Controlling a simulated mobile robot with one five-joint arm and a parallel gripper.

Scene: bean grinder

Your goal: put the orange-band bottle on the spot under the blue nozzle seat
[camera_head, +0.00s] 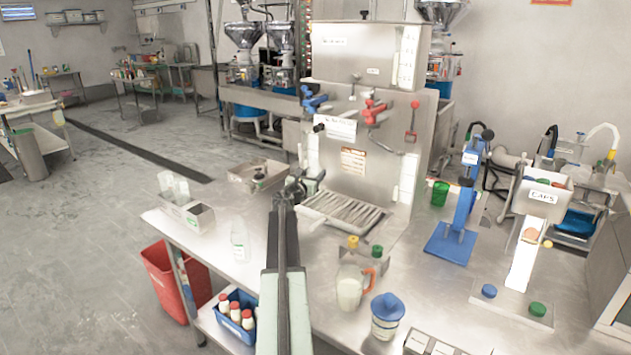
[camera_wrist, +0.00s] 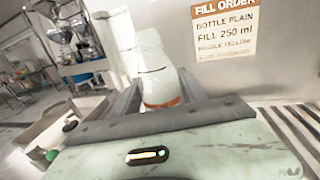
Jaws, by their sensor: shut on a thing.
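The orange-band bottle (camera_wrist: 155,70) is pale and translucent, with its orange band low down in the wrist view. My gripper (camera_wrist: 158,92) is shut on it, a finger on each side. In the head view my gripper (camera_head: 297,188) is at the left front of the steel filling machine, beside the slatted drip tray (camera_head: 345,212); the bottle is hard to make out there. A blue-handled valve (camera_head: 313,99) is on the machine's left side, above my gripper. The spot under it is hidden or cannot be made out.
A red-handled valve (camera_head: 374,112) is to the right. A clear bottle (camera_head: 239,246) stands at the left of the table. A jug (camera_head: 350,288) and a blue-lidded container (camera_head: 387,312) stand in front. A fill order sign (camera_wrist: 225,30) is on the machine.

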